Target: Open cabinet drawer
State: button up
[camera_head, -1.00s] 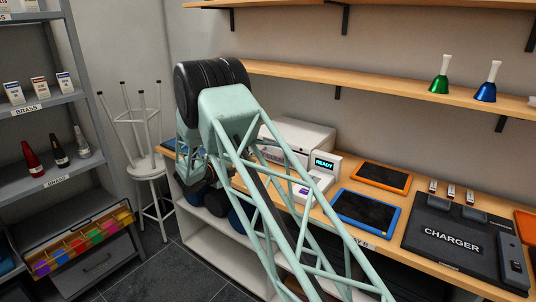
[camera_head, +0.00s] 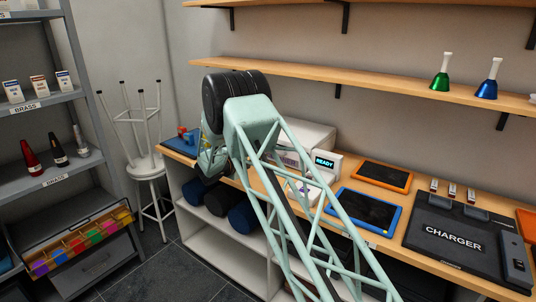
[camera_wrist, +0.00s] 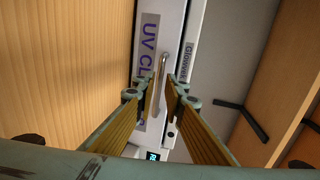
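In the wrist view, a white machine front (camera_wrist: 146,40) marked "UV CL..." carries a metal bar handle (camera_wrist: 160,80). My gripper (camera_wrist: 160,97) is open, and its two fingers stand apart with the handle showing between them. I cannot tell whether a finger touches the handle. In the head view, the white machine (camera_head: 305,136) on the bench is partly hidden by my arm, and the gripper is largely hidden too. A grey drawer (camera_head: 105,272) with a dark handle (camera_head: 97,262) is shut under the left shelves, far from my arm.
The wooden bench (camera_head: 385,236) holds a lit "READY" device (camera_head: 324,163), an orange tablet (camera_head: 382,176), a blue tablet (camera_head: 365,208) and a charger (camera_head: 460,235). Dark blue rolls (camera_head: 222,200) lie beneath. A wall shelf (camera_head: 330,78) runs above.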

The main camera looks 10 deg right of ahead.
jog(key=shift+b+x, duration=0.35)
jog(key=shift+x, duration=1.9)
grip_shut()
